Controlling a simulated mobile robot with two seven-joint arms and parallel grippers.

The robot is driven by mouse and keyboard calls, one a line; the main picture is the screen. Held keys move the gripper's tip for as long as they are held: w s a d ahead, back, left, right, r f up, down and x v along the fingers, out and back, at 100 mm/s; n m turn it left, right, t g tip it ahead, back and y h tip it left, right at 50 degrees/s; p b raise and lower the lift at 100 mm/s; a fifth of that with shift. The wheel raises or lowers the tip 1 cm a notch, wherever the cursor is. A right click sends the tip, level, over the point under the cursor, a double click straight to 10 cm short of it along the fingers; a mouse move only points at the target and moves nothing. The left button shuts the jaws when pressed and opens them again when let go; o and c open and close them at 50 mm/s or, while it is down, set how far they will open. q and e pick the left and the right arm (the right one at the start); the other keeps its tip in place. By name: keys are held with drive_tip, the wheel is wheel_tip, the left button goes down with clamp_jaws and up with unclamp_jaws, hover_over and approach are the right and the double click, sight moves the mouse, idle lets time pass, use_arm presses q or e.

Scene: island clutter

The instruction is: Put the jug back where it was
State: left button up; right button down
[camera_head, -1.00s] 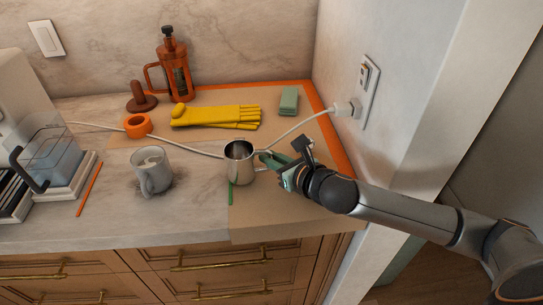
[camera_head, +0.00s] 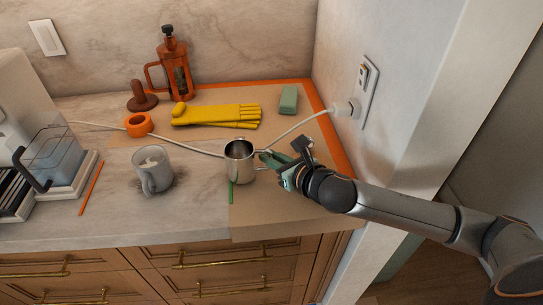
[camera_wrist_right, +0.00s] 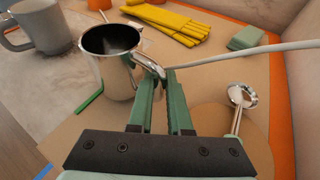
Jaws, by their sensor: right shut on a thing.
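The steel jug (camera_head: 239,160) stands upright in the head view, near the front of the counter where the marble meets the brown board. It also shows in the right wrist view (camera_wrist_right: 112,68), with its dark open mouth upward and its handle toward my gripper. My right gripper (camera_head: 268,157) comes in from the right and is shut on the jug's handle; its green fingers show in the right wrist view (camera_wrist_right: 162,88). I cannot tell whether the jug's base touches the surface. My left gripper is not in view.
A grey mug (camera_head: 152,170) stands left of the jug. A white cable (camera_head: 205,151) runs behind it to a wall plug. A tamper (camera_wrist_right: 239,104) lies right of my gripper.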

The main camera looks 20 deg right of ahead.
drive_tip(key=shift+f+b, duration=0.35)
drive_tip(key=shift+f, duration=0.45)
idle(0.8)
drive_tip(key=c, duration=0.8)
unclamp_jaws()
drive_tip(key=shift+o, duration=0.2)
drive_tip(key=shift+s, duration=0.1)
drive_tip(key=v, duration=1.2)
drive_tip(key=shift+s+r, duration=0.15)
